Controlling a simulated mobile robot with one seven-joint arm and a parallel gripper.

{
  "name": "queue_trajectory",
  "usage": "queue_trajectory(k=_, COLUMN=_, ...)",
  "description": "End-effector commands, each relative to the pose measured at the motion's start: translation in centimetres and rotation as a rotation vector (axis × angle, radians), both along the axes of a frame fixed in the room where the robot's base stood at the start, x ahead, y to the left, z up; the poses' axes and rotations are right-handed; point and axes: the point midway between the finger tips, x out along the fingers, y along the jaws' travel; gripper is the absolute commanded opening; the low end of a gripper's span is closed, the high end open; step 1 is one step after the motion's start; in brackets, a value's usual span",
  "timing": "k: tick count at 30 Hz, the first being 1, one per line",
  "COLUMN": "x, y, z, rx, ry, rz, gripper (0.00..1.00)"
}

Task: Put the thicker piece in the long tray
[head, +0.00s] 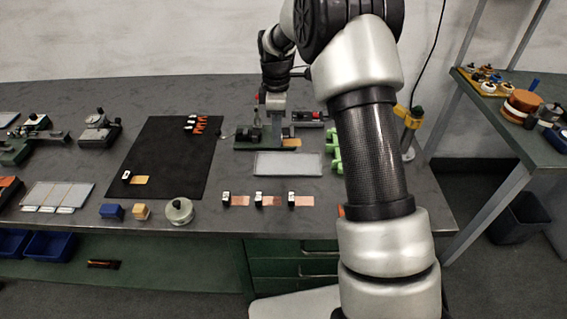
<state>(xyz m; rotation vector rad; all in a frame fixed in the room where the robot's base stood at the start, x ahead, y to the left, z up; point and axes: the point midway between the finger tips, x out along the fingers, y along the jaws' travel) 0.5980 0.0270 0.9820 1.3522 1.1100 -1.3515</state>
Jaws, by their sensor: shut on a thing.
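Another gold foil piece (140,180) with a black-and-white block lies on the black mat. A long, pale grey flat tray (288,164) lies in front of the device and looks empty. I cannot tell the thickness of the pieces from here.
Three copper foils (240,200) with black-and-white blocks lie in a row at the front edge. A light panel (57,196), a blue block (112,211), a wooden block (141,211) and a round metal weight (179,210) are left. Green holders (335,151) stand right of the tray.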

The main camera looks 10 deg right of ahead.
Motion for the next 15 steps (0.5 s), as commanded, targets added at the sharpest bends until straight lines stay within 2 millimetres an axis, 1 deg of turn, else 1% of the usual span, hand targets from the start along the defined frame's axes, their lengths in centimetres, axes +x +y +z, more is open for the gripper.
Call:
queue_trajectory(k=1, x=-0.1, y=0.0, z=-1.2, rx=0.0, ry=0.004, rz=0.001, gripper=0.04)
queue_trajectory(k=6, x=-0.1, y=0.0, z=-4.0, rx=0.0, ry=0.003, rz=0.0, gripper=0.04)
queue_trajectory(k=11, x=-0.1, y=0.0, z=-5.1, rx=-0.001, ry=0.002, rz=0.0, gripper=0.04)
queue_trajectory(k=15, x=-0.1, y=0.0, z=-6.9, rx=-0.001, ry=0.004, rz=0.0, gripper=0.04)
